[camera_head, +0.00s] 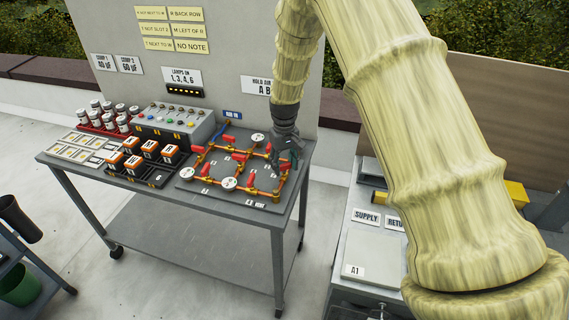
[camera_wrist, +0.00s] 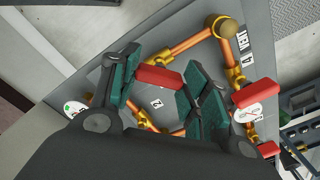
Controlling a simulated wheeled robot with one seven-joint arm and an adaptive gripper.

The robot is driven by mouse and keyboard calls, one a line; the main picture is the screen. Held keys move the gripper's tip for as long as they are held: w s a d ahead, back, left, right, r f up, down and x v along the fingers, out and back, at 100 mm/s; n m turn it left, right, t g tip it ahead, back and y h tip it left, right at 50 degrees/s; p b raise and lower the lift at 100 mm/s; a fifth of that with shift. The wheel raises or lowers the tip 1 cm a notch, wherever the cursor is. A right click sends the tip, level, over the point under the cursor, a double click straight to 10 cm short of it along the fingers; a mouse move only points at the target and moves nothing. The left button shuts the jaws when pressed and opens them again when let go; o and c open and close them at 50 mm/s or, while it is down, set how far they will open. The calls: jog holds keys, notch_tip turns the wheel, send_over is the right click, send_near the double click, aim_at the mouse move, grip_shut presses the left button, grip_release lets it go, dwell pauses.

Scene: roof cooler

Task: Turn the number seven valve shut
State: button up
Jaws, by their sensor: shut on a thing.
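The valve board (camera_head: 214,197) lies on the right part of the table, with copper pipes, brass fittings, several red valve handles and round white gauges. My gripper (camera_head: 288,158) reaches down over the board's right side in the head view and hides part of it. In the wrist view, a red valve handle (camera_wrist: 158,77) sits between the teal pads of my gripper (camera_wrist: 160,86), which is shut on it. A small number tag (camera_wrist: 157,103) lies beside this handle; I cannot read it surely. Another red handle (camera_wrist: 256,94) stands apart to the right.
Left of the board are black-and-orange blocks (camera_head: 150,149), a grey lamp box (camera_head: 174,123) and a red rack of jars (camera_head: 102,120). A panel with notes (camera_head: 191,46) stands behind. A grey cabinet (camera_head: 372,258) stands right of the table. My arm fills the right side.

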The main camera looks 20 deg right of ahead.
aim_at(284, 164)
jog(key=m, duration=0.4)
jog(key=shift+a+m, duration=0.1)
jog(key=shift+m, duration=1.6)
jog(key=shift+w, duration=0.1)
jog(key=o, duration=1)
jog(key=shift+w+f, duration=0.1)
notch_tip(284, 164, up, 12)
jog(key=shift+r, duration=0.1)
